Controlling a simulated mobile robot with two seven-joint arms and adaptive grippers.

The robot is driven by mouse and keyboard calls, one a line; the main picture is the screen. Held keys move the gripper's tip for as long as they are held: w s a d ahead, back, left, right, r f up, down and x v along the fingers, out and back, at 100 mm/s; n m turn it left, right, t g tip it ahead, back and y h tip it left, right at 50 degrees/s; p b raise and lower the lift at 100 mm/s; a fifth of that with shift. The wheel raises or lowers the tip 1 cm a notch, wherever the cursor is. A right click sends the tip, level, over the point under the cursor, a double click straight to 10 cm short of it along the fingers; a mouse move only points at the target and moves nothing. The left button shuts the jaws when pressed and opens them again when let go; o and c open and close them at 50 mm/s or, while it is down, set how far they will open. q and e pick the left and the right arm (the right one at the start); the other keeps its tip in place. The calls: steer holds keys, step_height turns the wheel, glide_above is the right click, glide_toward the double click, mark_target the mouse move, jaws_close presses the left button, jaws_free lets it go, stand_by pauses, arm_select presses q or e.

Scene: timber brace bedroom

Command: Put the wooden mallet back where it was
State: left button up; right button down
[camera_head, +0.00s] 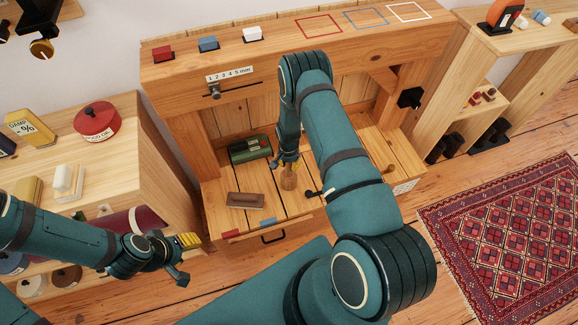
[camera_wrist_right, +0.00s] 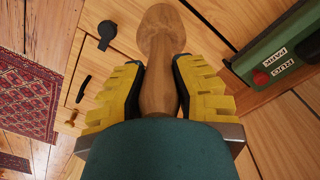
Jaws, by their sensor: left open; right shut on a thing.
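The wooden mallet (camera_wrist_right: 160,35) shows in the right wrist view as a brown turned wooden piece with a rounded end, its narrower part between my yellow finger pads. My right gripper (camera_wrist_right: 158,80) is shut on it. In the head view the mallet (camera_head: 289,181) hangs below my right gripper (camera_head: 286,160), over the bench's planked lower surface. I cannot tell whether it touches the planks. My forearm hides part of the area behind it. My left gripper (camera_head: 184,259) is open and empty, low at the left in front of the side cabinet.
A green box (camera_head: 250,149) and a dark brown block (camera_head: 245,200) lie left of the mallet. The upper shelf (camera_head: 280,47) carries red, blue and white blocks and several coloured outlined squares. A cabinet (camera_head: 128,140) stands left, with a red pot (camera_head: 96,121). A patterned rug (camera_head: 510,235) lies right.

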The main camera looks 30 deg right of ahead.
steer(key=shift+f, duration=0.65)
steer(key=c, duration=0.9)
jaws_free()
steer(key=shift+o, duration=0.2)
step_height(320, 180, up, 12)
steer(key=p, duration=0.2)
steer(key=shift+w+a+p, duration=0.1)
steer(key=shift+p, duration=0.2)
steer(key=s+a+r+n+t+y, duration=0.1)
steer(key=s+a+r+n+y, duration=0.1)
steer(key=s+a+r+n, duration=0.3)
steer(key=s+a+r+n+y, duration=0.1)
steer(key=s+a+r+n, duration=0.3)
steer(key=s+a, duration=0.9)
steer(key=a+n, duration=0.1)
steer(key=a, duration=0.3)
steer(key=shift+r+t+y, duration=0.35)
steer(key=shift+t+y, duration=0.05)
